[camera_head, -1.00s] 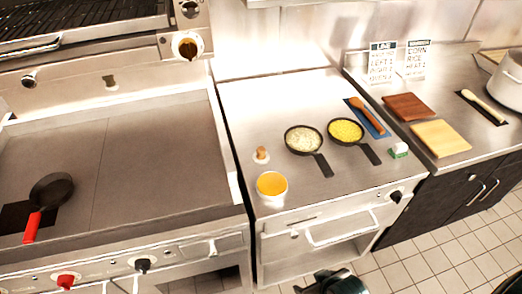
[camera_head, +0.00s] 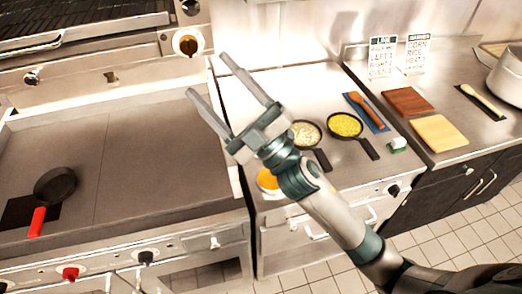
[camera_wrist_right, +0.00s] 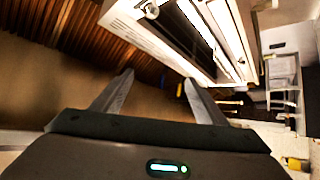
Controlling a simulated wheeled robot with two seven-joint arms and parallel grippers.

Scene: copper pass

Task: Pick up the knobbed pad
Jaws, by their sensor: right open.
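The knobbed pad, a small white pad with a brown knob in the earlier head view, is not visible now. My right gripper and wrist cover its place on the steel counter, left of the pans. My right gripper (camera_head: 208,75) is open and empty, its two long fingers spread and pointing to the upper left in the head view. It appears raised above the counter. In the right wrist view the open fingers (camera_wrist_right: 158,77) have nothing between them, and no pad shows there. My left gripper is not in view.
A pan of pale food (camera_head: 306,134) and a pan of yellow food (camera_head: 345,125) stand beside my right wrist. A bowl with orange contents (camera_head: 267,180) is partly hidden by it. A red-handled pan (camera_head: 55,186) lies on the griddle (camera_head: 140,150), otherwise mostly clear.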

